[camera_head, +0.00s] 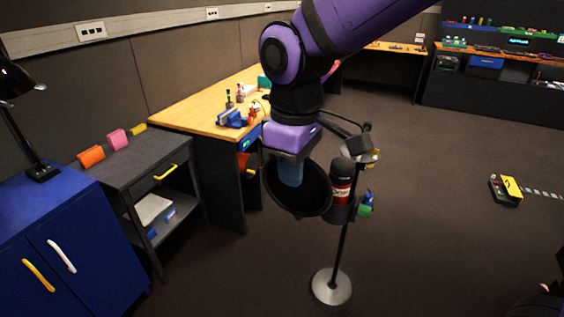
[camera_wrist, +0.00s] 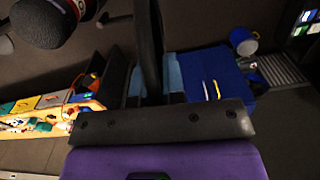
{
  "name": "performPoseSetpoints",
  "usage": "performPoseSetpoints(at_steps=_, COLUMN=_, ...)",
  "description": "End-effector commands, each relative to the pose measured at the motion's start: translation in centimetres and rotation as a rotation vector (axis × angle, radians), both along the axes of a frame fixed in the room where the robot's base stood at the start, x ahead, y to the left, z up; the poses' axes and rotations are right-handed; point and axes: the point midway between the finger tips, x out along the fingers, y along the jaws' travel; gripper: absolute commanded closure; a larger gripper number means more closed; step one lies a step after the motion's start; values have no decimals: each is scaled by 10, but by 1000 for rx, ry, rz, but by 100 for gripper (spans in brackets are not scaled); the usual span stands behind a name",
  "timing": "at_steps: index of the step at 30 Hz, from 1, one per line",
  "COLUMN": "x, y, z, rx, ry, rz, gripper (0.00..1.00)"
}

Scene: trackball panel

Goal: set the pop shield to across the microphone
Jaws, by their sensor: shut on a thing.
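The pop shield (camera_head: 298,203) is a round black disc in the head view, facing the camera. The microphone (camera_head: 342,172), dark with a red band, stands upright on a stand just right of the disc. In the wrist view the microphone (camera_wrist: 42,25) is at the top left, and the pop shield (camera_wrist: 150,45) is nearly edge-on, with a gap between them. My gripper (camera_head: 291,178) reaches down from above and is shut on the pop shield. Its blue-grey finger pads show on both sides of the disc in the wrist view (camera_wrist: 152,78). The exact grip point is partly hidden.
The stand's round base (camera_head: 331,288) is on the open floor. A wooden workbench (camera_head: 185,105) with small tools is behind on the left. A grey cart (camera_head: 122,172) and blue cabinet (camera_head: 75,250) stand at the left. The floor to the right is mostly clear.

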Motion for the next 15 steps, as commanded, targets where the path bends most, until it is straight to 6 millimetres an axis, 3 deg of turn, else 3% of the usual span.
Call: performPoseSetpoints(at_steps=15, x=-12, y=-23, z=1, rx=2, ry=-3, rz=262, gripper=100)
